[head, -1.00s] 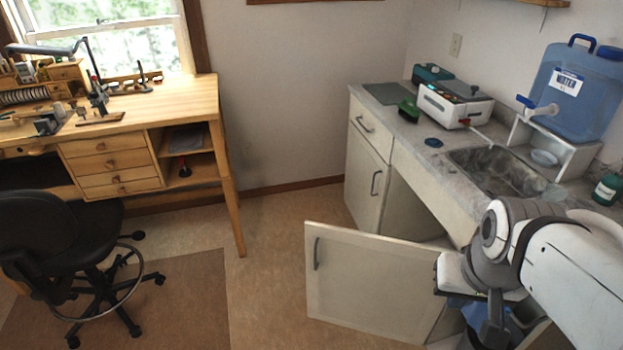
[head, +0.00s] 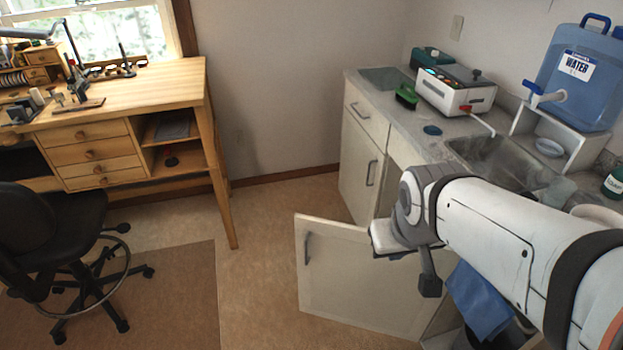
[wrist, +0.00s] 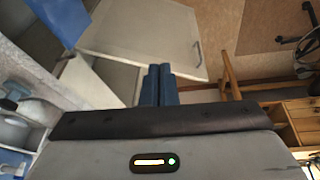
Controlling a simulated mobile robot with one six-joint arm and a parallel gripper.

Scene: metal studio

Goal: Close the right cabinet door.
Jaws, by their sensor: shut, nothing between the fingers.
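The right cabinet door (head: 350,280), a pale panel with a dark handle (head: 307,248), stands wide open, swung out from the cabinet under the sink. In the wrist view the door (wrist: 145,40) fills the upper middle, with its handle (wrist: 198,52) near its right end. My gripper (wrist: 158,85) shows there as two blue fingers pressed together, with nothing between them. The fingertips overlap the door's near edge in the picture; I cannot tell whether they touch it.
A blue cloth (head: 478,300) hangs by the cabinet opening. The left cabinet door (head: 360,168) is shut. The counter holds a sink (head: 490,160), a white machine (head: 455,92) and a water jug (head: 580,75). Floor is clear between the open door and the workbench (head: 150,95).

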